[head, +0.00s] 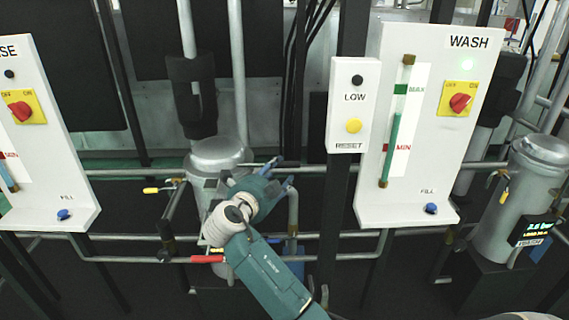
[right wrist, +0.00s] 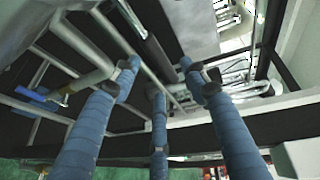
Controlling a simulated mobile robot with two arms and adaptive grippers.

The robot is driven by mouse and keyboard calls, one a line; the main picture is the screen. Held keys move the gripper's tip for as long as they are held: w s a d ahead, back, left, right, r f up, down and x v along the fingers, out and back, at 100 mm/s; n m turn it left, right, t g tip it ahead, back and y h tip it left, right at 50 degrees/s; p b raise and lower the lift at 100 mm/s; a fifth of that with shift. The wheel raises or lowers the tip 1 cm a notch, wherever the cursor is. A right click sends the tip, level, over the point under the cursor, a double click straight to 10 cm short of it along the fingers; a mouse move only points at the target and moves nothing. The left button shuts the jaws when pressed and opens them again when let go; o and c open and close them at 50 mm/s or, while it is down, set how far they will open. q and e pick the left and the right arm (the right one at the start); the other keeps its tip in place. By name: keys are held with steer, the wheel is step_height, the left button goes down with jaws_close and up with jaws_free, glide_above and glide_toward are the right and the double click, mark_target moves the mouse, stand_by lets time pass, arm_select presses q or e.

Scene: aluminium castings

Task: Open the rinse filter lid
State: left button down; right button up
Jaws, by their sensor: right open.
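The rinse filter is a grey metal cylinder with a domed round lid (head: 219,150), left of centre in the head view. The lid looks closed on its housing (head: 200,185). My right gripper (head: 272,170) is in front and to the right of the housing, below lid height, and partly hides it. In the right wrist view its blue fingers (right wrist: 159,78) are spread, with nothing between them. A grey curved surface (right wrist: 35,25) at the upper left there may be the filter; I cannot tell. My left gripper is not in view.
Pipes and valves surround the filter, with a yellow handle (head: 152,190) and a red handle (head: 207,259). A blue valve handle (right wrist: 28,94) shows in the right wrist view. The LOW/RESET box (head: 353,105) and WASH panel (head: 420,120) stand right. Another filter (head: 525,190) is far right.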

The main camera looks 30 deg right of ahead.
mark_target(284, 167)
steer(key=p+x, duration=0.1)
steer(key=x, duration=0.4)
steer(key=shift+w+d+f, duration=0.2)
steer(key=shift+w+d, duration=0.05)
steer(key=shift+d, duration=0.05)
jaws_close()
